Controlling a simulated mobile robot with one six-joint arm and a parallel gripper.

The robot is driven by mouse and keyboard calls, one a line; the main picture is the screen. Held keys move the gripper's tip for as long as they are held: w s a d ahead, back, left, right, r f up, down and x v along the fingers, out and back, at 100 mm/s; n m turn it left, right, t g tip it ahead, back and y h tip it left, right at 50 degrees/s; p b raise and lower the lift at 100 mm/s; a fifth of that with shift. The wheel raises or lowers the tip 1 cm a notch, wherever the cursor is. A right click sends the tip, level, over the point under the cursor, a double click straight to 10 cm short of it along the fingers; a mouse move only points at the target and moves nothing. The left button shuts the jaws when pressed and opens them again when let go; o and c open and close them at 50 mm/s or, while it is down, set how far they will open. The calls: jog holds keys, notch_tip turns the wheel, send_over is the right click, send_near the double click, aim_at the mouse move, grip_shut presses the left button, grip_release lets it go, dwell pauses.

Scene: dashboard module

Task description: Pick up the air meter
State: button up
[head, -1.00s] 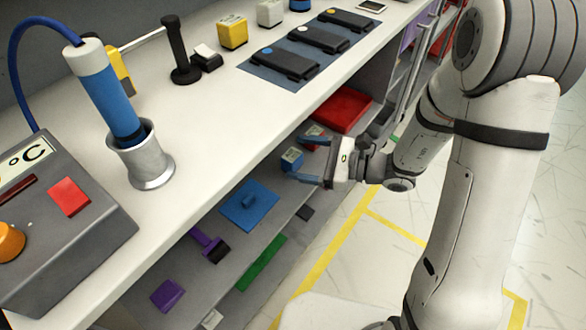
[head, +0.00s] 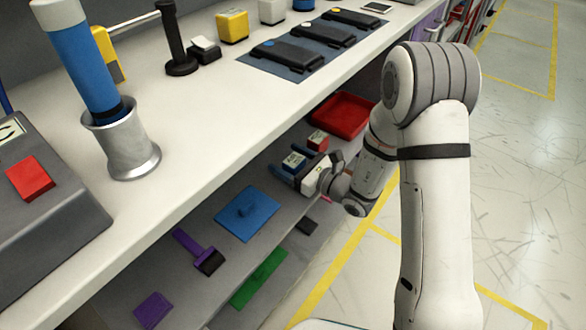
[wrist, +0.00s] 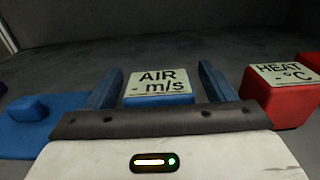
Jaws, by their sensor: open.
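The air meter (wrist: 158,88) is a blue block with a pale label reading "AIR m/s". It sits on the lower shelf and shows in the head view (head: 293,161). My gripper (wrist: 160,80) is open, its two blue fingers on either side of the air meter in the wrist view. In the head view my gripper (head: 287,172) reaches into the shelf at the block. Whether the fingers touch the block cannot be told. The block's lower part is hidden by my gripper body.
A red block labelled "HEAT °C" (wrist: 282,92) stands close to the right finger. A blue plate with a knob (head: 247,213) lies to the left. A red tray (head: 343,115) is behind. The white worktop (head: 210,125) overhangs the shelf.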

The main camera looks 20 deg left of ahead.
jog(key=shift+a, duration=0.2)
jog(key=c, duration=1.2)
jog(key=shift+o, duration=0.2)
